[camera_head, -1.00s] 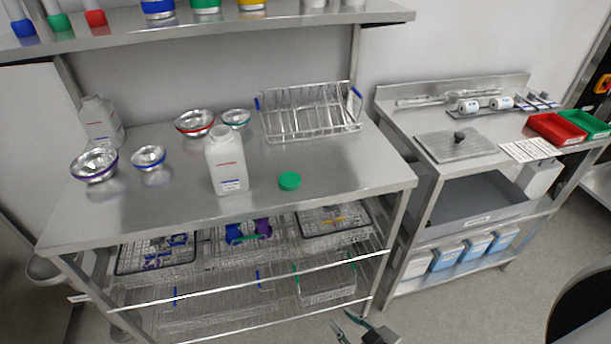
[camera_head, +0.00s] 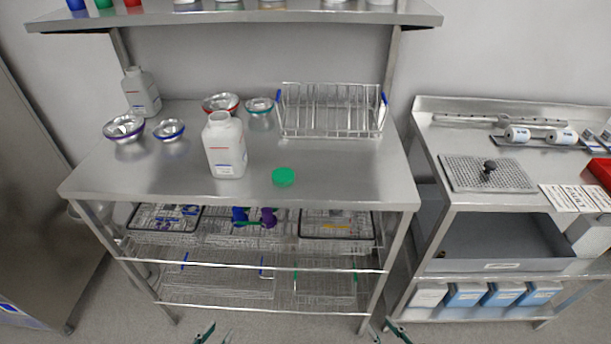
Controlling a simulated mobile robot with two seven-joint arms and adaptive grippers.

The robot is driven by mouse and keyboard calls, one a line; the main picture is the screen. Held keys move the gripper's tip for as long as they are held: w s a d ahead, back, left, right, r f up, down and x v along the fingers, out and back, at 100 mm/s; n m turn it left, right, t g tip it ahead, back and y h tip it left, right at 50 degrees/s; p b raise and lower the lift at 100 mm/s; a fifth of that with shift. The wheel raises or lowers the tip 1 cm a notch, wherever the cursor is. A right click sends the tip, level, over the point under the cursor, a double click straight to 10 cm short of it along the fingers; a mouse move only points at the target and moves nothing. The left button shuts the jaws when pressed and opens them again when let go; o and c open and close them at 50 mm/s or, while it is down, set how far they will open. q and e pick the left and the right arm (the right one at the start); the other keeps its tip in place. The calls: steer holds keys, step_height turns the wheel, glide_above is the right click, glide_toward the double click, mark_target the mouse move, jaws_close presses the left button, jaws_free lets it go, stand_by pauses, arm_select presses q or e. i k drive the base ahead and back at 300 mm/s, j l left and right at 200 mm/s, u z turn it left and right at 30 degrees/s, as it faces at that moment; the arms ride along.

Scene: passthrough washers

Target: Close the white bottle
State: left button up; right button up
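A white bottle (camera_head: 225,147) with a red and blue label stands upright and uncapped near the middle of the steel table (camera_head: 340,185). A green cap (camera_head: 283,177) lies on the table to its right, apart from it. A second white bottle (camera_head: 141,92) stands further back at the left, also with no cap visible. My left gripper (camera_head: 216,336) shows only its fingertips at the bottom edge, apart from each other and in front of the table. My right gripper (camera_head: 386,334) shows likewise further right, fingertips apart. Both are far from bottle and cap, with nothing visible between their fingers.
Metal bowls (camera_head: 124,128) stand at the table's left and back. A wire rack (camera_head: 331,110) stands at the back right. A shelf (camera_head: 250,16) hangs above, and wire baskets (camera_head: 338,225) sit below. A second steel table (camera_head: 450,122) is at the right. The table's front right is clear.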

mark_target(223, 136)
steer(key=k+l, duration=0.1)
steer(key=l, duration=1.3)
